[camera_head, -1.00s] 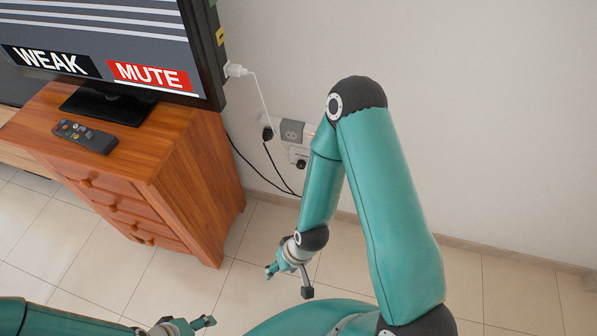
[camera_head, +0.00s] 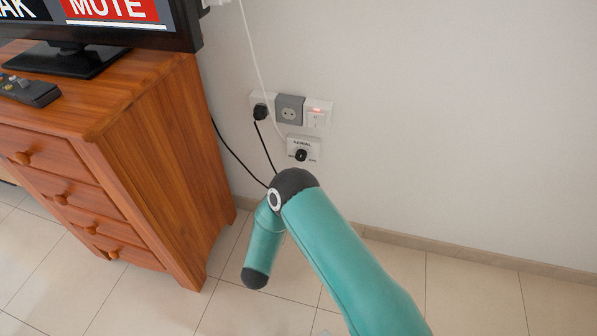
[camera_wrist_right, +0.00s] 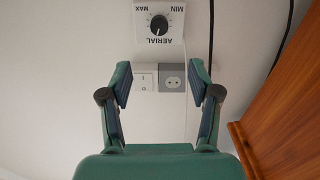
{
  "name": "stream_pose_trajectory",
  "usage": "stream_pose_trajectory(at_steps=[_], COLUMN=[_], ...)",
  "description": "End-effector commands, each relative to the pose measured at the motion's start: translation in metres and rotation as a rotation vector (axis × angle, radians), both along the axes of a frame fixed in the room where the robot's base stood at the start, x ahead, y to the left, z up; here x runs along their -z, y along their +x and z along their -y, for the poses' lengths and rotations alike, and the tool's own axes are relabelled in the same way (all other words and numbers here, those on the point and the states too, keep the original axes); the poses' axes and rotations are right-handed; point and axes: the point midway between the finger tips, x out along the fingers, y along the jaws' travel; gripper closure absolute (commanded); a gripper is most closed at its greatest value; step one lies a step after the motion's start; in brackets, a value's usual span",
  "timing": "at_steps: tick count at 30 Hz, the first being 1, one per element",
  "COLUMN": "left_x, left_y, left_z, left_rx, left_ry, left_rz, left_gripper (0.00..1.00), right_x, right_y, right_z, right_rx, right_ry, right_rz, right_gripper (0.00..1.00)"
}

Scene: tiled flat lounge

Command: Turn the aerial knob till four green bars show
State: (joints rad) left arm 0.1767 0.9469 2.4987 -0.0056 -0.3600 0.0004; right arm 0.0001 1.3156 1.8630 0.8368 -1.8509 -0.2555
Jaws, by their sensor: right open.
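The aerial plate (camera_head: 317,147) is on the wall with a black knob (camera_head: 301,155). In the right wrist view, which is upside down, the knob (camera_wrist_right: 159,24) sits between the MIN and MAX marks, beyond my fingertips. My right gripper (camera_wrist_right: 162,82) is open and empty, apart from the knob. In the head view only my right arm shows, its gripper hidden. The TV screen (camera_head: 128,10) is cut off at the top, showing "AK" on black and "MUTE" on red; no bars are in view. My left gripper is out of view.
Beside the knob are a black plug (camera_head: 261,112), a grey socket (camera_head: 289,109) and a white switch (camera_head: 318,112) with a red light. Black and white cables hang near them. A wooden cabinet (camera_head: 160,150) with a remote (camera_head: 30,90) stands left. The wall at right is clear.

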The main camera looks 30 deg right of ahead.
Motion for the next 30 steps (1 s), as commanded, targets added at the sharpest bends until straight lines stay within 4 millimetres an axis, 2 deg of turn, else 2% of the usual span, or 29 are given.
stream_pose_trajectory(at_steps=[8,24,30], left_x=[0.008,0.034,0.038], left_y=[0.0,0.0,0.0], left_z=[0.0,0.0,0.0], left_rx=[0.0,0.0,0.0], left_ry=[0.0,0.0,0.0], left_rz=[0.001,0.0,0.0], left_gripper=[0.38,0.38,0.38], right_x=[0.0,0.0,-0.001], right_y=[0.019,0.091,0.105], right_z=[0.025,0.109,0.124], right_rx=[0.009,0.008,0.006], right_ry=[-0.007,-0.007,-0.006], right_rz=[0.009,0.008,0.007], right_gripper=[0.38,0.38,0.38])
